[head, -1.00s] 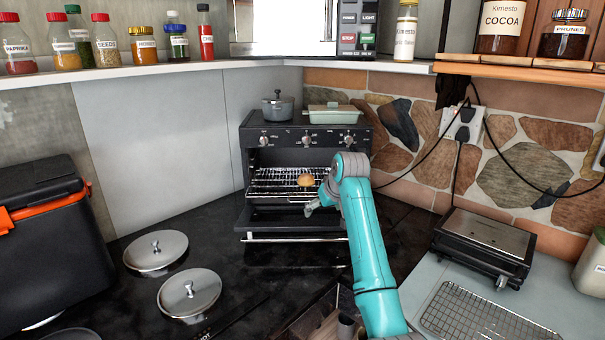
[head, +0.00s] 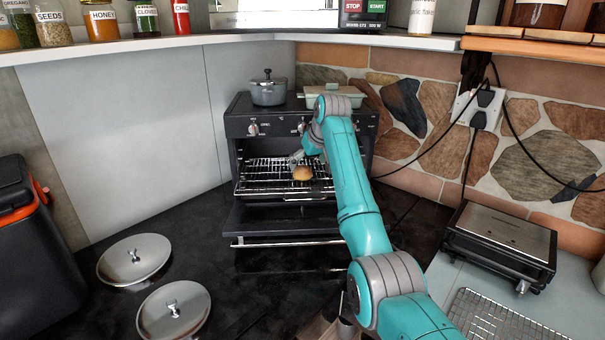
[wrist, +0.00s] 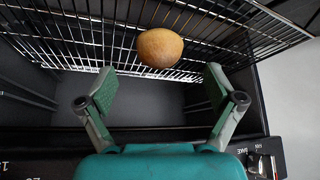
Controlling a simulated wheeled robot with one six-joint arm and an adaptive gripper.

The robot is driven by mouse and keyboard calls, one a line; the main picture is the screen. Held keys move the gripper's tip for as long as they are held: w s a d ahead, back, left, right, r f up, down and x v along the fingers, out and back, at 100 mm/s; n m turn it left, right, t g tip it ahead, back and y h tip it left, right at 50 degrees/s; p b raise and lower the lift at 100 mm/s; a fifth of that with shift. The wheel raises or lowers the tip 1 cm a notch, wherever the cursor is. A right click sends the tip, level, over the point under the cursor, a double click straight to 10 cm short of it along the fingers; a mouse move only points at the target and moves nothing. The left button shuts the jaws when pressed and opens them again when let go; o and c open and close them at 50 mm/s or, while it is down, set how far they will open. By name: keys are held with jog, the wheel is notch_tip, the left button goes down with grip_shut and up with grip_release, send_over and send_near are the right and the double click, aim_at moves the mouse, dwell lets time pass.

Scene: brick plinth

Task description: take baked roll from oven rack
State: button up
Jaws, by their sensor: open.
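The baked roll (head: 302,173), round and golden brown, sits on the wire oven rack (head: 262,178) inside the small black oven (head: 240,140), whose door (head: 285,222) is folded down. In the wrist view the roll (wrist: 160,48) lies on the rack (wrist: 90,35), ahead of my fingertips and midway between them. My gripper (wrist: 155,85) is open and empty, with a green-padded finger on each side and a gap between the fingers and the roll. In the head view my gripper (head: 296,160) is at the oven opening close to the roll, partly hidden by my arm.
A grey pot (head: 268,92) and a pale green dish (head: 333,95) stand on the oven. Two lids (head: 135,258) lie on the dark counter at left. A black grill (head: 500,240) and a wire cooling rack (head: 500,318) are at right. A shelf runs above.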

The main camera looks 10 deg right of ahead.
aim_at(304, 169)
jog(key=shift+x, duration=2.65)
jog(key=c, duration=0.9)
